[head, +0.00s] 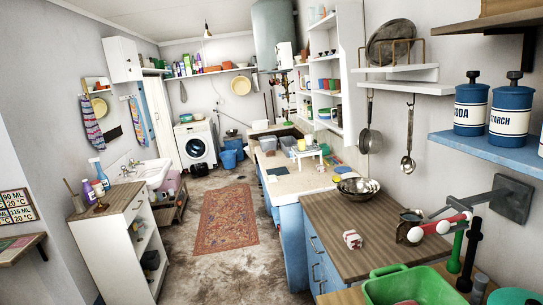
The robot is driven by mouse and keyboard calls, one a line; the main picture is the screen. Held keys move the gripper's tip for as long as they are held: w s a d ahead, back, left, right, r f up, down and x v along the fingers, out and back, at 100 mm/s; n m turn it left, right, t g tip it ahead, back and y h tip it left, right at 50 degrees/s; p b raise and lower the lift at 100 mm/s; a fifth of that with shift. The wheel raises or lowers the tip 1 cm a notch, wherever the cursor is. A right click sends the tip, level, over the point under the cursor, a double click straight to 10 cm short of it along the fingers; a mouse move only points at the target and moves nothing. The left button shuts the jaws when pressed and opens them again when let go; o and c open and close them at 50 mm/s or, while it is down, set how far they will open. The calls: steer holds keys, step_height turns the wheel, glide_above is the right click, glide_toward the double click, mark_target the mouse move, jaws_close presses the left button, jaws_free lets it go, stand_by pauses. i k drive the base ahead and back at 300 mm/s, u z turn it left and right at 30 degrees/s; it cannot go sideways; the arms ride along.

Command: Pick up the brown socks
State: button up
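I cannot make out brown socks for certain in the head view. A small brown item (100,206) lies on the wooden top of the white cabinet (108,246) at the left; it is too small to tell what it is. A small white and red bundle (352,240) lies on the wooden counter (357,225) at the right, and it is not brown. My gripper does not show in this view.
A patterned rug (227,218) lies on the open floor between the left cabinet and the blue counter units (289,238). A green tub (405,287) stands front right. A metal bowl (358,188) sits on the counter. A washing machine (196,146) stands at the back.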

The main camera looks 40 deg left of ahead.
mark_target(269, 153)
steer(key=u, duration=0.55)
steer(key=i, duration=1.3)
steer(key=u, duration=1.05)
steer(key=i, duration=1.25)
steer(key=u, duration=0.45)
steer(key=i, duration=2.65)
steer(key=z, duration=0.35)
steer(key=i, duration=1.25)
steer(key=z, duration=1.1)
steer(key=i, duration=1.15)
steer(key=z, duration=0.8)
